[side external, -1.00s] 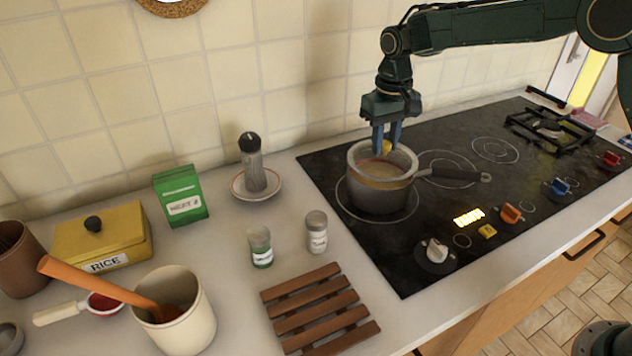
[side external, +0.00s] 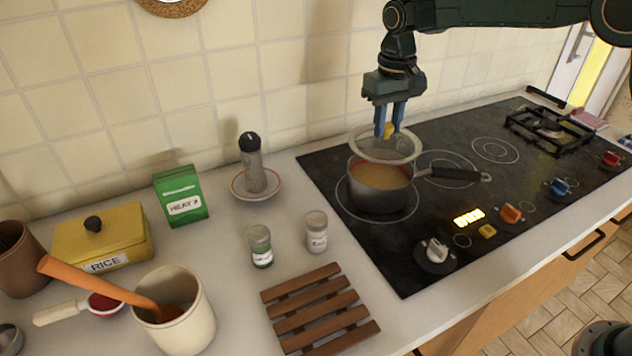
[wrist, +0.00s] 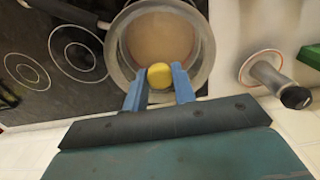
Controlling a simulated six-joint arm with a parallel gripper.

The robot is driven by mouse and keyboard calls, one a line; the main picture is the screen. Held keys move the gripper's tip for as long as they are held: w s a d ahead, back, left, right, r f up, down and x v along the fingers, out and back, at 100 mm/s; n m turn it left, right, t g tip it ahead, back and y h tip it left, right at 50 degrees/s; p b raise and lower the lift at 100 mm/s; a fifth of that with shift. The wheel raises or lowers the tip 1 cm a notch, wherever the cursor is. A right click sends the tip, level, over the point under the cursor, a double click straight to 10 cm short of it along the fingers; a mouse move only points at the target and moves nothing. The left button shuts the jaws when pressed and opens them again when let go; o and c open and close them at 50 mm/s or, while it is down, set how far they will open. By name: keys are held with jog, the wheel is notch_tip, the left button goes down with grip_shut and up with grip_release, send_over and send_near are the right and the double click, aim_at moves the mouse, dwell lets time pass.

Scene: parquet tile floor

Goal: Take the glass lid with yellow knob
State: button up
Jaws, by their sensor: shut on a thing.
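The glass lid (side external: 366,148) is round and clear with a pale rim and a yellow knob (side external: 389,130). My gripper (side external: 390,124) is shut on the knob and holds the lid above the saucepan (side external: 372,200), apart from its rim and slightly to the upper right. In the wrist view the yellow knob (wrist: 160,75) sits between the blue fingers (wrist: 158,88), with the lid's rim (wrist: 207,60) around it. The open pan shows an orange-brown liquid inside. Its dark handle points right.
The pan stands on the black cooktop (side external: 330,180). A pepper mill on a saucer (side external: 237,190), two spice jars and a green box stand to the left. A wooden slatted trivet (side external: 318,308) lies in front. Tiled wall is close behind.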

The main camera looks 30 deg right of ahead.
jog(key=shift+r, duration=0.75)
jog(key=shift+d, duration=0.1)
